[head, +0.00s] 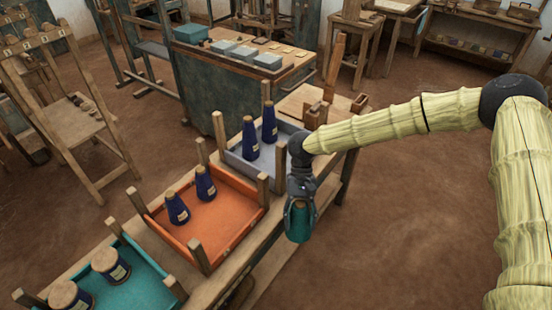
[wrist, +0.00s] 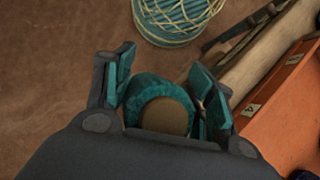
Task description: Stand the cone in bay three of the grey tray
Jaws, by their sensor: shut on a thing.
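My gripper (head: 300,203) is shut on a teal cone (head: 299,224), held roughly upright in the air at the near side of the bench. In the wrist view the cone's round tan end (wrist: 165,116) shows between the two fingers. The grey tray (head: 287,138) stands at the far end of the bench, beyond my gripper and to its left. Two dark blue cones (head: 250,138) stand in it, toward its left and far side. Its bay marks are too small to read, and my arm and a corner post hide part of it.
An orange tray (head: 225,222) with two blue cones and a teal tray (head: 135,287) with wooden-topped cones stand nearer on the bench. Wooden posts rise at the tray corners. A round teal thing wound with pale strands (wrist: 178,15) lies below. Floor right of the bench is clear.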

